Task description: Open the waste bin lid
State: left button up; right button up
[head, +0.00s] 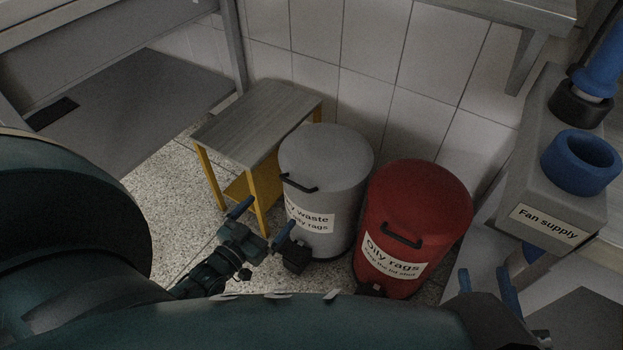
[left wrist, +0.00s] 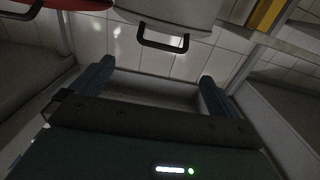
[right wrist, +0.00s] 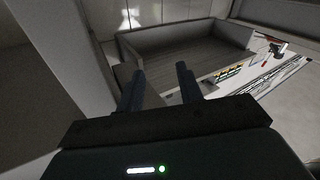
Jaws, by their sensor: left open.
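The grey waste bin (head: 322,225) stands on the floor with its grey lid (head: 328,152) down. A black handle (head: 300,184) sits at the lid's front left. My left gripper (head: 262,221) is open and empty, below and to the left of that handle, apart from the bin. In the left wrist view the grey bin (left wrist: 190,12) and its handle (left wrist: 163,42) show beyond the open fingers (left wrist: 155,88). My right gripper (head: 486,285) is open and empty, low at the right; its fingers also stand apart in the right wrist view (right wrist: 160,88).
A red oily rags bin (head: 420,205), lid down, stands right of the grey bin. A small yellow-legged table (head: 250,125) stands left of it. A fan supply box (head: 548,190) is at the right. The tiled wall is close behind the bins.

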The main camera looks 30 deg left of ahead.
aim_at(292, 185)
pick_arm(q)
jog(key=w+b, duration=0.1)
jog(key=w, duration=0.3)
jog(key=w+b, duration=0.1)
jog(key=w, duration=0.4)
jog(key=w+b, duration=0.2)
jog(key=w, duration=0.2)
jog(key=shift+w+d+f, duration=0.2)
jog(key=shift+w+d, duration=0.1)
pick_arm(e)
jog(key=shift+w+a+f+t+y, duration=0.2)
jog(key=shift+a+t+y, duration=0.1)
jog(key=shift+a+y, duration=0.15)
jog(key=shift+r, duration=0.1)
